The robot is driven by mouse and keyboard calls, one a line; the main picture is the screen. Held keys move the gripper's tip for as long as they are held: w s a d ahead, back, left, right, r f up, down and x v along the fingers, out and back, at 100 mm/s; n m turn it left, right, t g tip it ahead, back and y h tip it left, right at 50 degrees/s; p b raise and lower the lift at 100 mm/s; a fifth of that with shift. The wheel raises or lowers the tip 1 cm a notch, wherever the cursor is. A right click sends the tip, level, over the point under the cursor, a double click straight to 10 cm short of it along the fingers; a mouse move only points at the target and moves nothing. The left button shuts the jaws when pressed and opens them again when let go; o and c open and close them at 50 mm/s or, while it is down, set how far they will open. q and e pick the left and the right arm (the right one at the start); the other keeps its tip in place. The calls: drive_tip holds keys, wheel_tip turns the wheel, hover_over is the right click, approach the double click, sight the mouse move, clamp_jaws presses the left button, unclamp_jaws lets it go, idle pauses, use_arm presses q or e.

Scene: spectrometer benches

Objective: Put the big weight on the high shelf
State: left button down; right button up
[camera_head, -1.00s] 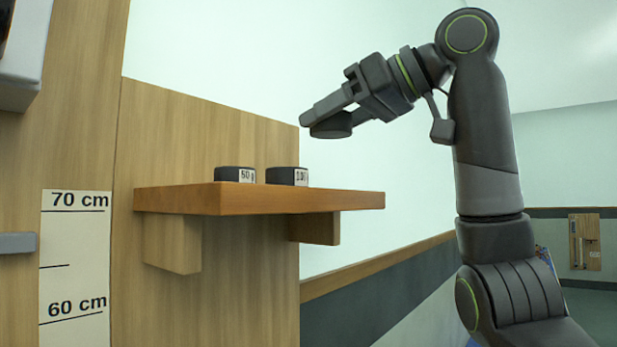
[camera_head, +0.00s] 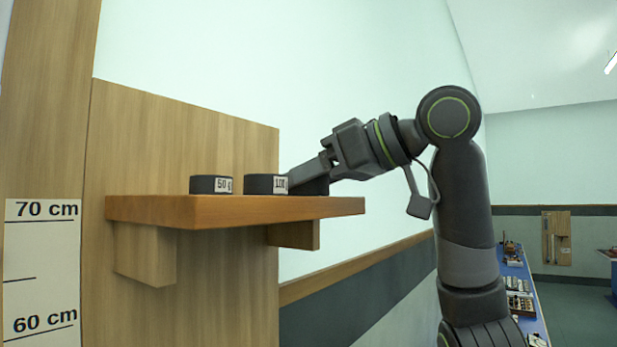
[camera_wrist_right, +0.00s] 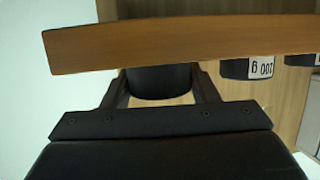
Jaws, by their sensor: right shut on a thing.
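The big weight (camera_head: 317,187), a dark round block, is between the fingers of my right gripper (camera_head: 306,178), which is shut on it. It is at the shelf's top surface near the right end, beside the 100 g weight. I cannot tell whether its underside touches the board. The wrist view shows the weight (camera_wrist_right: 158,84) between both fingers, partly hidden by the shelf edge. My left gripper is not in view.
A 50 g weight (camera_head: 209,185) and a 100 g weight (camera_head: 262,184) stand on the shelf to the left of the held weight. A height scale (camera_head: 41,270) is at the left. A blue bench (camera_head: 521,287) with small items is in the right background.

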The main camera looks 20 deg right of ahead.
drive_tip(key=shift+a+f, duration=0.15)
drive_tip(key=o, duration=1)
drive_tip(key=shift+s, duration=0.1)
drive_tip(key=shift+o, duration=0.3)
drive_tip(key=shift+d+r, duration=0.2)
drive_tip(key=b+v, duration=0.5)
drive_tip(key=v, duration=0.6)
drive_tip(key=shift+s+d+r+b, duration=0.15)
drive_tip(key=shift+s+d+b, duration=0.05)
drive_tip(key=shift+s+b, duration=0.15)
